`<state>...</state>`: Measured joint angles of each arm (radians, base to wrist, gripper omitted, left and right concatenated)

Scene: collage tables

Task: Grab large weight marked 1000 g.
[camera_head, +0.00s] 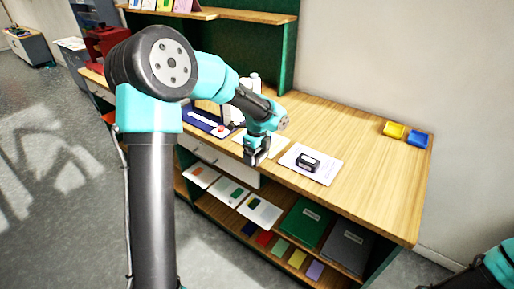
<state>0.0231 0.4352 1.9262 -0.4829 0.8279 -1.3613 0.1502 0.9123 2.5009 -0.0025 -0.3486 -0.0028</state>
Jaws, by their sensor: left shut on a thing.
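My left arm reaches over the wooden desk, and its gripper (257,155) is at the desk's front edge. It is shut on a small dark thing. Gripper and held thing blend together, so I cannot read a marking or tell surely what the thing is. A black block-like object with a pale label (307,162) sits on a white sheet (325,168) to the right of the gripper, apart from it. Its label is too small to read. Part of my right arm shows at the lower right corner; its gripper is out of view.
A yellow bin (394,130) and a blue bin (417,139) stand at the desk's far right. A blue board with a red item (221,130) and a white bottle (255,82) are behind the left gripper. Lower shelves hold cards and folders. The desk's right part is clear.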

